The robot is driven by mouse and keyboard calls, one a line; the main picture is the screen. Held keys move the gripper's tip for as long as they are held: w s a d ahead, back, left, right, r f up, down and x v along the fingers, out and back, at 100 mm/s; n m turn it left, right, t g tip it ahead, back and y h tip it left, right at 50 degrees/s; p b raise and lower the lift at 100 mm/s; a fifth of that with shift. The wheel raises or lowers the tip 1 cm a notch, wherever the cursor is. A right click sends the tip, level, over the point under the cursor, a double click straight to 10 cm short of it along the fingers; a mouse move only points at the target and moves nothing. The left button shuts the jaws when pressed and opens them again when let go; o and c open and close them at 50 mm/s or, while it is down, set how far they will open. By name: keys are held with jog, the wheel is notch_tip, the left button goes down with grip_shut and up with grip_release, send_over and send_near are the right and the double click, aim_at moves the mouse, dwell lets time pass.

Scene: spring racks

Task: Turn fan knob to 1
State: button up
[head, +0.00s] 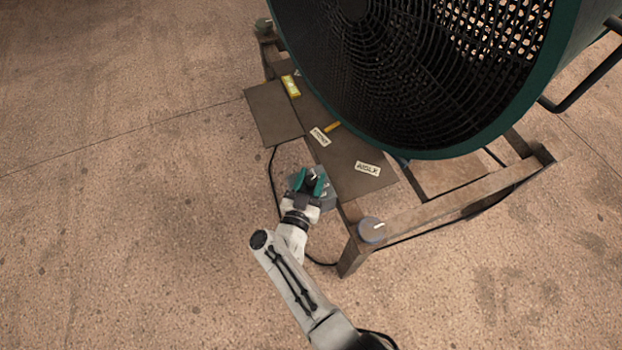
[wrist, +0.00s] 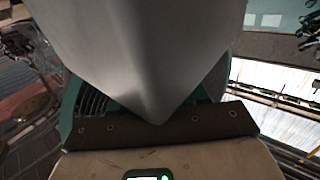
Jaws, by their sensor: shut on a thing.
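My gripper (head: 313,182), with teal fingers, is at the fan stand's near-left side, closed around a small dark piece with a pale mark, which appears to be the fan knob (head: 313,176). A grey plate (head: 327,199) shows beside the fingers. The large fan (head: 385,75) has a green rim and black grille.
A brown panel with labels (head: 345,165) lies on the stand behind the gripper. A grey round piece with a white line (head: 372,230) sits on the stand's near corner (head: 355,250). A black cable (head: 272,180) runs on the floor. Floor to the left is clear.

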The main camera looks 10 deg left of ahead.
dwell(0.3)
jog(key=o, duration=0.9)
jog(key=s, duration=0.3)
jog(key=s+a+p, duration=0.1)
jog(key=s, duration=0.3)
jog(key=s+a+p, duration=0.1)
jog(key=s, duration=0.2)
jog(key=shift+s, duration=0.35)
jog(key=shift+d, duration=0.1)
